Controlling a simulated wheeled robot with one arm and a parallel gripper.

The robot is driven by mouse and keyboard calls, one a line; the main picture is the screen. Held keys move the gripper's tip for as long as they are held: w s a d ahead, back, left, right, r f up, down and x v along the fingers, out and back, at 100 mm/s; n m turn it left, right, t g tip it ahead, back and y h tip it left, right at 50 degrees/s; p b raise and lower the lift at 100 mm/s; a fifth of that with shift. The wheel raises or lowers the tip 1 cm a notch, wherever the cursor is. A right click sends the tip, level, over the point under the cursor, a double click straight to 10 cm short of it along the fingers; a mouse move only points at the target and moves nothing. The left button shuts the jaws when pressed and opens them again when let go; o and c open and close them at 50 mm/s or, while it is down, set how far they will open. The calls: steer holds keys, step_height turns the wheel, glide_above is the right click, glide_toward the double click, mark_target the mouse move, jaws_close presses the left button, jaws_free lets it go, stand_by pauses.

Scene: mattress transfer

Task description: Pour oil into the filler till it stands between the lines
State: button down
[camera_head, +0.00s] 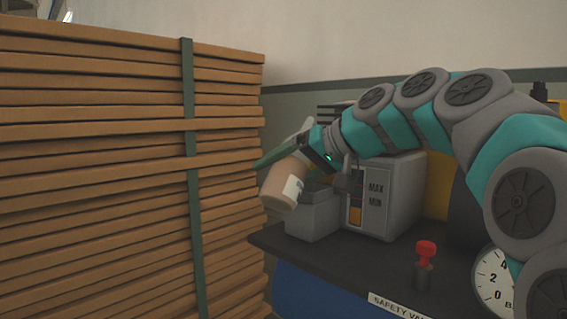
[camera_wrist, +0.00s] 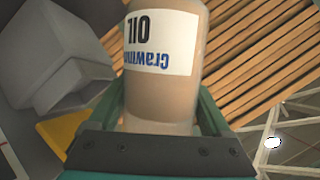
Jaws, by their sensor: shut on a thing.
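My gripper (camera_head: 284,160) is shut on the oil bottle (camera_head: 279,190), a tan bottle with a white label, held tilted in the air. In the wrist view the oil bottle (camera_wrist: 160,95) sits between the fingers, its "OIL" label upside down. Its mouth is not clear to see. The grey filler unit (camera_head: 398,195) stands to the right, with a lower grey box (camera_head: 313,212) beside the bottle. The sight window (camera_head: 355,214) shows orange oil, its top about at or just below the MIN mark; the window's upper part is partly hidden. The filler opening cannot be made out.
A tall strapped stack of wooden slats (camera_head: 90,160) fills the left, close to the bottle. A dark shelf (camera_head: 385,272) bears the unit, a red-topped valve (camera_head: 426,250) and a round gauge (camera_head: 493,282) at the right.

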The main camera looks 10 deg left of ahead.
mark_target(268, 206)
steer(key=s+m+g+p, duration=0.1)
steer(key=s+a+f+m+y+p, duration=0.1)
steer(key=p, duration=0.1)
steer(key=shift+s+a+g, duration=0.1)
steer(key=shift+s+g, duration=0.1)
steer(key=shift+g, duration=0.2)
steer(key=shift+s+a+f+m+g+p, duration=0.2)
steer(key=shift+s+f+m+g+p, duration=0.3)
steer(key=shift+p, duration=0.35)
steer(key=shift+s+a+f+m+y, duration=0.15)
steer(key=shift+f+m+y, duration=0.15)
steer(key=shift+f+y, duration=0.3)
steer(key=shift+f+b, duration=0.1)
steer(key=shift+b, duration=0.9)
steer(key=shift+b, duration=0.6)
steer(key=shift+s+r+g+b, duration=0.2)
steer(key=shift+r+g+b, duration=0.1)
steer(key=shift+r+b, duration=0.3)
steer(key=shift+w, duration=0.1)
